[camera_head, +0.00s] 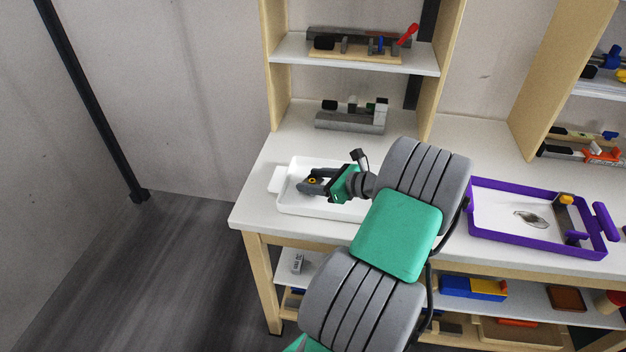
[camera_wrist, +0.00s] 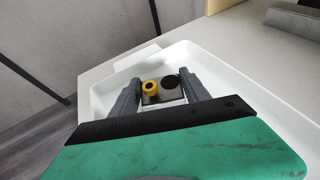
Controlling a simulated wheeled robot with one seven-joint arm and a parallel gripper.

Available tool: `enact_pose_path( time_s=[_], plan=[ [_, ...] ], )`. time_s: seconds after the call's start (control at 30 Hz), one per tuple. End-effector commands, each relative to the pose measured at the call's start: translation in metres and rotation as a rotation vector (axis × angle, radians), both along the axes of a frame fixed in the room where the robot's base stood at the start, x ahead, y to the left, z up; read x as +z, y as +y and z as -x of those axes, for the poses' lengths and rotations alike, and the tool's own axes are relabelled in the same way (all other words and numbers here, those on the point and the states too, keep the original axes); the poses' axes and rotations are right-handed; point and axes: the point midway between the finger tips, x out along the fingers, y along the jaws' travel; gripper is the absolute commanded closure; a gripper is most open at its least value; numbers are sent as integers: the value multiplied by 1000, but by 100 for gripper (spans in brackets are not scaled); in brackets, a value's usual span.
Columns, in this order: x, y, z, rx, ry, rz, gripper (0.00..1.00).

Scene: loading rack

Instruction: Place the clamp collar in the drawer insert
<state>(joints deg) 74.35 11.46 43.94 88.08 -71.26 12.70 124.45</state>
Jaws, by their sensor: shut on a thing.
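My gripper (camera_head: 316,187) is over the white tray (camera_head: 287,205) on the bench. In the wrist view, my gripper (camera_wrist: 161,88) has its two grey fingers on either side of a small grey piece with a yellow ring and a dark round opening, which I take to be the clamp collar (camera_wrist: 166,97). The fingers are shut on it. The white tray also shows in the wrist view (camera_wrist: 230,88). I cannot tell whether the collar touches the tray floor, or which tray is the drawer insert.
A purple tray (camera_head: 520,244) with small parts stands to the right. A grey block fixture (camera_head: 350,121) stands behind the white tray, below a shelf (camera_head: 355,57) with more parts. Shelf uprights flank it. The bench's left end is clear.

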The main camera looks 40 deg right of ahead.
Motion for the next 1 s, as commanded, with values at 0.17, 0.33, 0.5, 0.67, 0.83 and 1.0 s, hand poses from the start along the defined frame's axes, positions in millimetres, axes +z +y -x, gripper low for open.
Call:
enact_pose_path(
  time_s=[0.17, 0.33, 0.5, 0.67, 0.83, 1.0],
  plan=[
    [-2, 0, 0, 0, 0, 0, 37],
    [-2, 0, 0, 0, 0, -1, 24],
    [-2, 0, 0, 0, 0, -1, 24],
    [3, -2, 5, -1, 0, -1, 24],
    [17, -12, 38, -6, 0, 1, 24],
    [34, -22, 78, -5, 1, 0, 24]
  ],
)
